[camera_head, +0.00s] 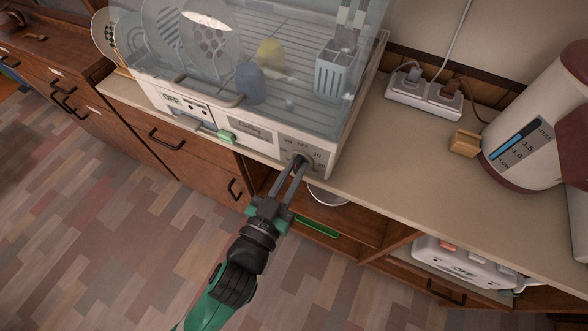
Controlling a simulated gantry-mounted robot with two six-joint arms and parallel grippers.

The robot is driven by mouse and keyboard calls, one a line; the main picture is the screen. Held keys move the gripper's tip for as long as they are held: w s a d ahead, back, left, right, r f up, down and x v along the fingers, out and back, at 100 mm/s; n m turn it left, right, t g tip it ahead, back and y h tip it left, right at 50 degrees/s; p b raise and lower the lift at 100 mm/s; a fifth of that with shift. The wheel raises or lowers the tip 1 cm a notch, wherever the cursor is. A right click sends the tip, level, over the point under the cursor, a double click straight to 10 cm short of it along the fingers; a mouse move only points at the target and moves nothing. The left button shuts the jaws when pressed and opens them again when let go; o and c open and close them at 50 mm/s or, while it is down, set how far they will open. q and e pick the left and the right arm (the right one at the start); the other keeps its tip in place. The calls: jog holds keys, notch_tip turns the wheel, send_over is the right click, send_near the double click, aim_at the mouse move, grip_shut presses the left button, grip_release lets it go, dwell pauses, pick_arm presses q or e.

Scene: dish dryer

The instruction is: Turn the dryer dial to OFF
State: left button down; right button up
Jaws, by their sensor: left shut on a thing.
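The dish dryer (252,130) stands on the counter, with a clear cover over plates, cups and a cutlery holder. Its dial (300,163) is on the right part of the front panel, with markings around it. The word OFF shows above the dial. My left gripper (298,164) reaches up from below and its two fingers are shut on the dial. The fingers partly hide the dial, so I cannot tell its exact setting. My right gripper is not in view.
A power strip (424,97) with plugs lies behind the dryer's right side. A large kettle (540,125) stands at the right. Below are an open shelf with a bowl (328,196) and wooden drawers (165,140).

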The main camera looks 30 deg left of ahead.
pick_arm(q)
jog(key=c, duration=0.8)
grip_release()
jog(key=shift+c, duration=0.2)
jog(key=shift+s, duration=0.1)
jog(key=shift+s, duration=0.35)
jog(key=s, duration=1)
jog(key=shift+s+d, duration=0.15)
jog(key=shift+s, duration=0.25)
